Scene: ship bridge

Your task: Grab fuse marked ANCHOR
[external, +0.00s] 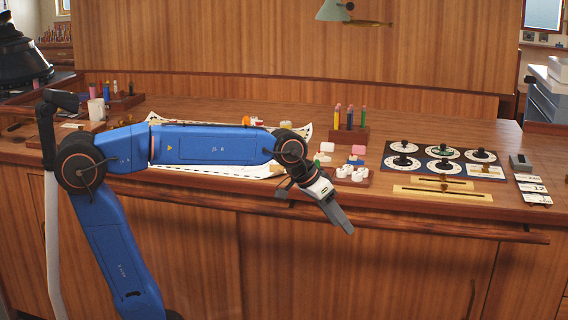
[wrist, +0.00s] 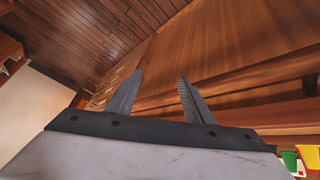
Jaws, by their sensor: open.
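No marking ANCHOR is readable in either view, so I cannot tell which piece is that fuse. Several small white, pink, blue and red pieces stand in a wooden holder (external: 366,183) near the counter's front edge; the white pieces (external: 345,172) sit at its front. My gripper (external: 343,222) is just left of this holder, past the counter edge, pointing down and to the right. In the wrist view my gripper (wrist: 157,92) has its two fingers apart with nothing between them. A green piece (wrist: 290,160) and a yellow and red piece (wrist: 311,156) show at that view's lower right corner.
A wooden rack with coloured tubes (external: 349,133) stands behind the holder. A dark panel of round dials (external: 427,167) and brass-coloured strips (external: 442,193) lie to the right. A chart (external: 215,163) lies behind my arm. A wooden rail (external: 440,230) runs along the counter front.

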